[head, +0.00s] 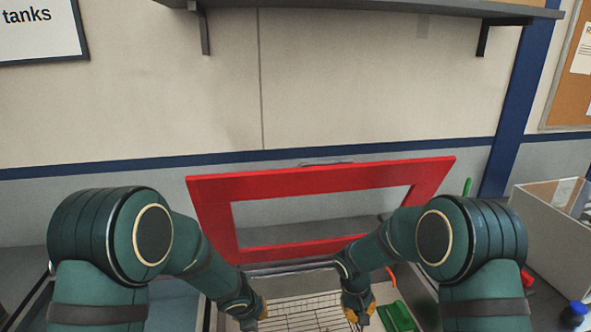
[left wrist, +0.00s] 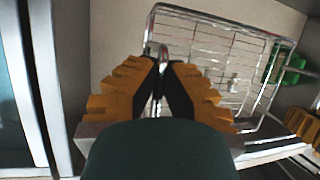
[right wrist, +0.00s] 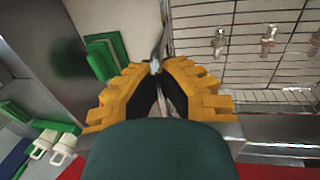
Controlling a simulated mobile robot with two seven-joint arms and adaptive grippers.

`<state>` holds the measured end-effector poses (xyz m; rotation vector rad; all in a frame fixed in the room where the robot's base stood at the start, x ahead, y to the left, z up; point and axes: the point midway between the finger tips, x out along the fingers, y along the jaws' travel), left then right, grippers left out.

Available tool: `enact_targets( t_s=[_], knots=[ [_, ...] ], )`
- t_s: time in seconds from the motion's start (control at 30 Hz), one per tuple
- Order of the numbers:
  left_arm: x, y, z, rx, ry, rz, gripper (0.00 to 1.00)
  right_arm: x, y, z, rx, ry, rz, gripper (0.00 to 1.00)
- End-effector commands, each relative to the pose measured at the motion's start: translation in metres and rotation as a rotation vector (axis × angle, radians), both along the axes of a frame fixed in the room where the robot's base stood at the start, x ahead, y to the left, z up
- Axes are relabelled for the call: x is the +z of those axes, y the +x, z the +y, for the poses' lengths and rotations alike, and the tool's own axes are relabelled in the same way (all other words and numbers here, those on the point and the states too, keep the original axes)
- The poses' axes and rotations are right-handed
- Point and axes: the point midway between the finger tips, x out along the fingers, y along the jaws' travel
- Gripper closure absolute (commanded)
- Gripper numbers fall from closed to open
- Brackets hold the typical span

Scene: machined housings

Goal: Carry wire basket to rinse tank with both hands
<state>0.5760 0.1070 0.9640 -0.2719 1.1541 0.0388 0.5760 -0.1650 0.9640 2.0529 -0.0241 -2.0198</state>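The wire basket (head: 300,315) lies at the bottom centre of the head view, with a metal rim and grid. Small metal parts (right wrist: 218,42) show in it in the right wrist view. My left gripper (head: 262,310) is at its left side; in the left wrist view its fingertips (left wrist: 163,62) close on the basket's wire loop. My right gripper (head: 360,312) is at its right side; its fingertips (right wrist: 156,68) pinch the wire there. A tank with a bluish surface (head: 176,306) lies left of the basket, partly behind my left arm; I cannot read which tank it is.
A red-framed lid (head: 345,180) stands raised behind the basket. Green pieces (head: 397,315) lie just right of my right gripper. A light box (head: 550,220) stands at the right. A shelf (head: 370,6) hangs on the wall above.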

Motion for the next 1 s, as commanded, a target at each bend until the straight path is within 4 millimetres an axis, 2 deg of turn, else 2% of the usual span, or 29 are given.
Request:
enact_targets(
  t_s=[0.23, 0.57, 1.0],
  knots=[
    [0.002, -0.009, -0.004, -0.007, -0.006, -0.003, 1.00, 0.001, -0.008, 0.004, 0.004, 0.005, -0.004, 1.00],
    [0.005, -0.010, -0.004, -0.004, -0.012, 0.000, 1.00, 0.006, -0.009, 0.004, 0.004, 0.006, -0.005, 1.00],
    [0.026, -0.006, -0.004, -0.004, -0.011, -0.003, 1.00, 0.026, -0.005, 0.005, 0.005, 0.007, -0.006, 1.00]
  ],
)
